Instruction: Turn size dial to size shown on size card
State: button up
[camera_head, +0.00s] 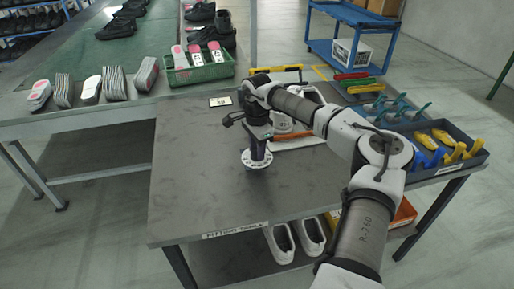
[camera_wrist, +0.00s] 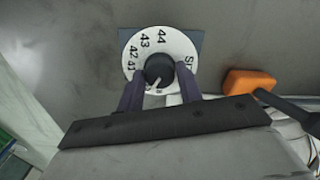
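The size dial (camera_head: 252,178) is a white disc on the bare front part of the table, below my gripper (camera_head: 257,158). In the wrist view the dial (camera_wrist: 151,42) shows 41, 42, 43, 44 and part of the word SIZE. The two fingers of my gripper (camera_wrist: 160,82) stand on either side of the knob, apart, with a narrow gap at the right. They hide the lower sides of the disc. The size card (camera_head: 220,101) lies at the table's back left; its number is too small to read.
A white shoe (camera_head: 282,123) and an orange-handled tool (camera_head: 292,135) lie behind my arm. A dark tray (camera_head: 452,167) with yellow and blue tools stands at the right. A green crate (camera_head: 203,73) stands behind. The table's front left (camera_head: 190,190) is clear.

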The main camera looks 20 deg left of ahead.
jog(key=o, duration=0.4)
notch_tip(320, 180, up, 14)
jog(key=shift+f+b, duration=0.1)
jog(key=shift+b, duration=0.5)
